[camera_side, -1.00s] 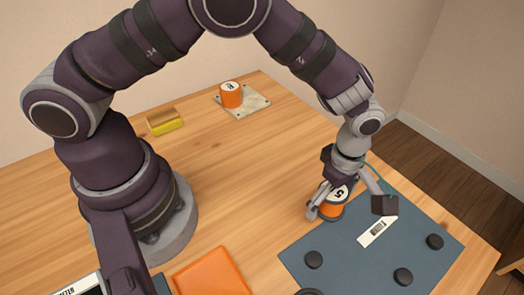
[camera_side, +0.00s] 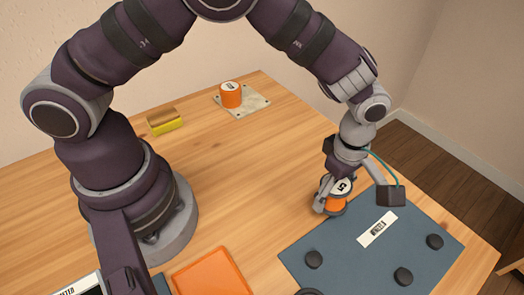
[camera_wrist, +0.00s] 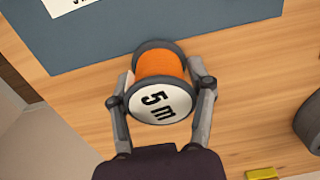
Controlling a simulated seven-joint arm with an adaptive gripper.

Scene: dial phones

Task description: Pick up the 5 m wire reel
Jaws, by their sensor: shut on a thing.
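The 5 m wire reel (camera_wrist: 160,82) is an orange spool with dark rims and a white end label reading "5 m". In the wrist view, my gripper (camera_wrist: 158,88) has one finger on each side of the reel and is shut on it. I cannot tell whether the reel still touches the surface.
Several black discs (camera_side: 403,276) and a white label (camera_side: 377,230) lie on the mat. An orange tray (camera_side: 212,275) lies at the front. Another orange reel (camera_side: 231,95) stands on a pale plate (camera_side: 256,103) at the back. The table's middle is clear.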

